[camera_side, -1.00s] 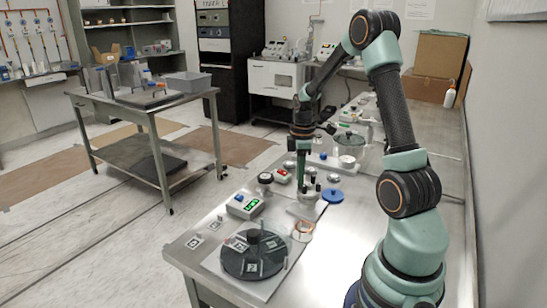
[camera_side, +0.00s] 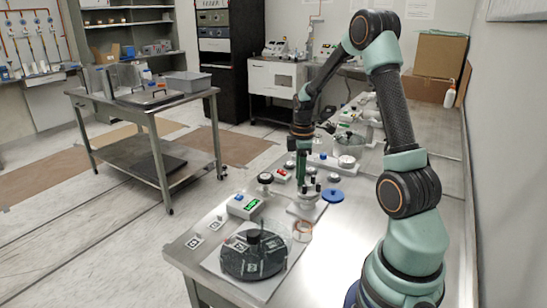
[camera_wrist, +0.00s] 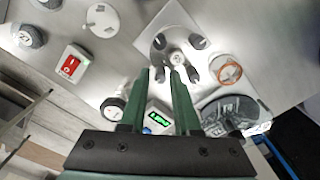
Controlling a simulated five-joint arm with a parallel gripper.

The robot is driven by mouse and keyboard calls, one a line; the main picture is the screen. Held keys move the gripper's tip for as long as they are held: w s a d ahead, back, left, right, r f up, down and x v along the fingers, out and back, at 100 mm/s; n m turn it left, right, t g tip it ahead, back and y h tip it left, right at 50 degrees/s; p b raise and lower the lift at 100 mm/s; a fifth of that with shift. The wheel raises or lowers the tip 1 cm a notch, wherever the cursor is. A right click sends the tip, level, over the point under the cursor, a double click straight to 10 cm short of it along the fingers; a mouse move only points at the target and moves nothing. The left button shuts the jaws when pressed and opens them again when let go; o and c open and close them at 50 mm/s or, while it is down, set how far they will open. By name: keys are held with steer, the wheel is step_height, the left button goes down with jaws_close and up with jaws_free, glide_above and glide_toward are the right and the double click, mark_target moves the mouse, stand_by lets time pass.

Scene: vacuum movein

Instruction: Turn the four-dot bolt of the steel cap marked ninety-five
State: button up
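The steel cap (camera_wrist: 175,58) stands on a pale square plate, with several dark upright bolts (camera_wrist: 198,42) around its middle. The cap also shows in the side view (camera_side: 308,196). Its marking and the dots on the bolts are too small to read. My gripper (camera_wrist: 160,73) points down over the near side of the cap, and its two green fingers are apart. One dark bolt head shows between or just beyond the fingertips; I cannot tell whether they touch it. In the side view my gripper (camera_side: 302,182) is at the cap's left side.
A box with a green display (camera_side: 244,206), a dark round drum (camera_side: 253,262), a copper-coloured ring (camera_side: 302,231) and a blue lid (camera_side: 333,195) stand close around the cap. A red-switch box (camera_wrist: 70,65) is nearby. The bench is clear at right front.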

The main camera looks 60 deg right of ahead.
mark_target(298, 187)
steer(key=shift+r, duration=0.1)
step_height(298, 187, up, 12)
stand_by(0.5)
steer(key=s+a+r+m+t, duration=0.2)
steer(key=a+m, duration=0.2)
steer(key=a, duration=0.8)
steer(key=s+a+r+m+t, duration=0.2)
steer(key=a+m+t, duration=0.1)
steer(key=a, duration=1)
steer(key=shift+a+m+t, duration=0.25)
steer(key=shift+m+t, duration=0.05)
steer(key=shift+m, duration=0.1)
